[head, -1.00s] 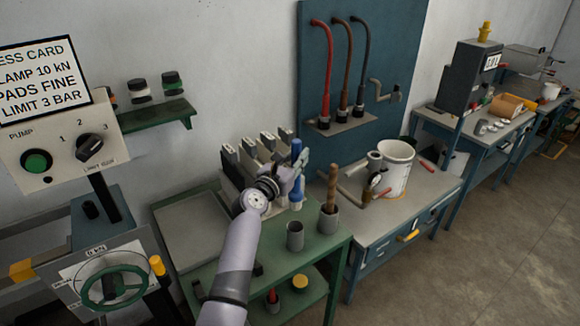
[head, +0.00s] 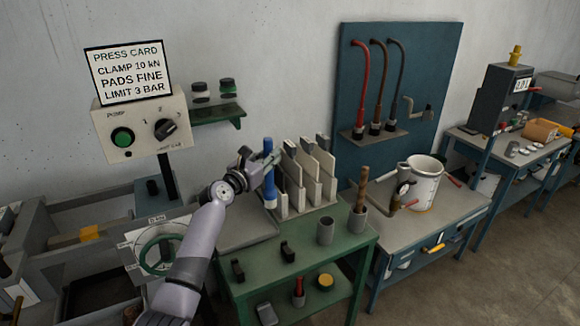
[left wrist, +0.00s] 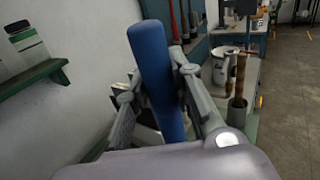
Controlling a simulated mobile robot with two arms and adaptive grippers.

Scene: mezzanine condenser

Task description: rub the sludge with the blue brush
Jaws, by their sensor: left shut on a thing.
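My left gripper (head: 262,163) is shut on the blue brush (head: 269,187), which it holds upright by the upper part. The brush hangs over the right side of the grey tray (head: 240,238), just left of the rack of pale upright plates (head: 306,172). In the left wrist view the blue brush (left wrist: 152,58) stands slightly tilted between the fingers (left wrist: 158,88); its lower end is hidden by the gripper body. I cannot make out any sludge. My right gripper is not in view.
The green cart (head: 345,243) bears a grey cup (head: 326,231) and a cup with a brown-handled tool (head: 359,195). A white bucket (head: 424,182) stands on the bench to the right. The press panel (head: 143,127) and green handwheel (head: 160,255) are at the left.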

